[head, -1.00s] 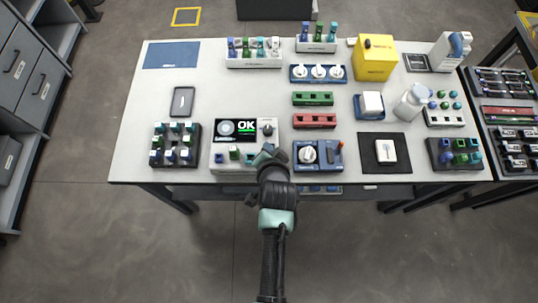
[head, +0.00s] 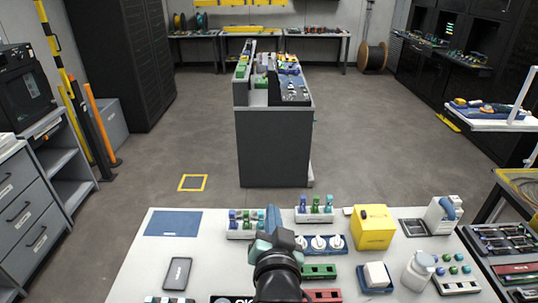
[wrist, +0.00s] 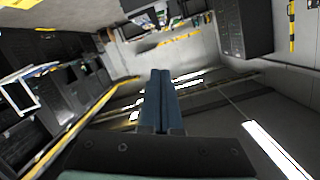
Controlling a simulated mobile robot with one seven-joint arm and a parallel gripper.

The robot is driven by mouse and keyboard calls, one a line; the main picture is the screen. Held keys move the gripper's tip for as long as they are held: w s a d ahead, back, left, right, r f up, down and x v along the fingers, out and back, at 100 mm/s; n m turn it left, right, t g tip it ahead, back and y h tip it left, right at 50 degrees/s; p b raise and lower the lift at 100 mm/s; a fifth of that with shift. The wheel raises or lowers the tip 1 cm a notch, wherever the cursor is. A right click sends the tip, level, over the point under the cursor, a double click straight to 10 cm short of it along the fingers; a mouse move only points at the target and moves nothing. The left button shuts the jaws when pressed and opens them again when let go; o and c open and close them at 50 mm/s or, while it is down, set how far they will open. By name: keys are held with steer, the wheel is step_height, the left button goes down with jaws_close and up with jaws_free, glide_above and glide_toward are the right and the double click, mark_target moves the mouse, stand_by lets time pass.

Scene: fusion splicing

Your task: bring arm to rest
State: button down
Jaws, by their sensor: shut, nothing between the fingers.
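My gripper (head: 272,217) is raised above the white workbench (head: 140,262) in the head view, with my arm coming up from the bottom edge. In the wrist view its two blue fingers (wrist: 157,98) lie together, shut, with nothing between them. The wrist view looks out into the room, tilted, with no bench-top object near the fingertips. The arm hides part of the middle of the bench, including most of the splicer (head: 232,299) at the bottom edge.
A white bottle (head: 418,270) stands at the right. A dark grey cabinet (head: 274,148) stands beyond the bench, with open floor around it.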

steer(key=s+r+n+t, duration=0.1)
steer(key=s+r+t, duration=0.15)
steer(key=r, duration=1.05)
steer(key=s+r+n+t, duration=0.2)
steer(key=r+t, duration=0.2)
steer(key=r, duration=1)
steer(key=s+r+n+t+b, duration=0.1)
steer(key=s+r+t, duration=0.4)
steer(key=s+r, duration=0.8)
steer(key=shift+a+r+n+h, duration=0.3)
steer(key=shift+a+r, duration=0.1)
steer(key=shift+r, duration=0.55)
